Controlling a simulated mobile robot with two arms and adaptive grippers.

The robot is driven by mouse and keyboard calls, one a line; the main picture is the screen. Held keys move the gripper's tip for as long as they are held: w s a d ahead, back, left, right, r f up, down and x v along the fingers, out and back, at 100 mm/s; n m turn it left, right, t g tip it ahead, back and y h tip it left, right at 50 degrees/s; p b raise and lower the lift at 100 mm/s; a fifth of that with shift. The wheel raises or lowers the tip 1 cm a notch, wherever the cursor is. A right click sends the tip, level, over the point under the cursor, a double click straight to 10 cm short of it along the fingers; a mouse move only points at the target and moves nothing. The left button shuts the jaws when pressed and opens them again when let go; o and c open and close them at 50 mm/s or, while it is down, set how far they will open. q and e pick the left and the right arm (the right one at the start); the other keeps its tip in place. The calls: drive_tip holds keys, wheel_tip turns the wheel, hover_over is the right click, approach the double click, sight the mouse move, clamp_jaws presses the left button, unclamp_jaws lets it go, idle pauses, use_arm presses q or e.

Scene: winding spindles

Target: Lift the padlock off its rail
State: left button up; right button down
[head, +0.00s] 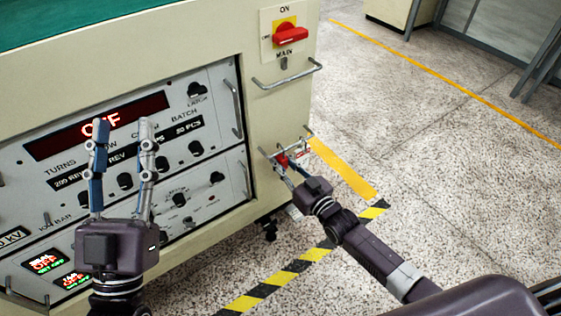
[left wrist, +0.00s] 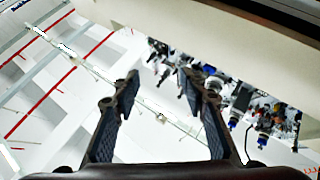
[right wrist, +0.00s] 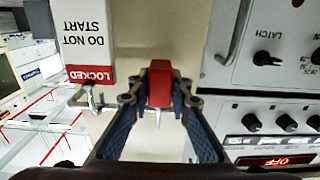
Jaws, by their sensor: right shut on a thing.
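The red padlock (right wrist: 160,85) sits between the fingertips of my right gripper (right wrist: 160,98) in the right wrist view, and the gripper is shut on it. In the head view the padlock (head: 282,160) is a small red patch at the lower metal rail (head: 294,143) on the cabinet's side. The fingers partly cover it, and I cannot tell whether its shackle is still around the rail. My left gripper (head: 122,125) is open and empty in front of the control panel. Its parted fingers also show in the left wrist view (left wrist: 153,82).
A white and red "LOCKED DO NOT START" tag (right wrist: 84,40) hangs beside the padlock. Above the rail are another metal bar (head: 288,76) and a red main switch (head: 290,35). The control panel (head: 120,150) is behind my left gripper. The speckled floor (head: 440,150) at right is clear.

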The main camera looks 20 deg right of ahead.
sight(285, 164)
drive_tip(key=shift+r, duration=0.25)
use_arm(q)
drive_tip(key=shift+w+f+g, duration=0.6)
drive_tip(key=shift+w+f, duration=0.1)
drive_tip(key=shift+f, duration=0.2)
drive_tip(key=shift+p, duration=0.3)
use_arm(e)
drive_tip(key=shift+s, duration=0.1)
drive_tip(key=shift+s+d, duration=0.2)
drive_tip(key=shift+s, duration=0.2)
drive_tip(key=shift+p+v, duration=0.8)
drive_tip(key=shift+v, duration=0.2)
drive_tip(key=shift+s+d+p, duration=0.15)
drive_tip(key=shift+s+p, duration=0.15)
drive_tip(key=shift+s, duration=0.2)
drive_tip(key=shift+s+d+p, duration=0.25)
drive_tip(key=shift+s+p, duration=0.05)
drive_tip(key=shift+s, duration=0.3)
drive_tip(key=shift+p+v, duration=0.4)
drive_tip(key=shift+v, duration=0.4)
use_arm(q)
wheel_tip(285, 164, down, 19)
drive_tip(key=a+g+y, duration=0.2)
drive_tip(key=g+y, duration=0.1)
drive_tip(key=g, duration=0.6)
drive_tip(key=shift+g+y, duration=0.4)
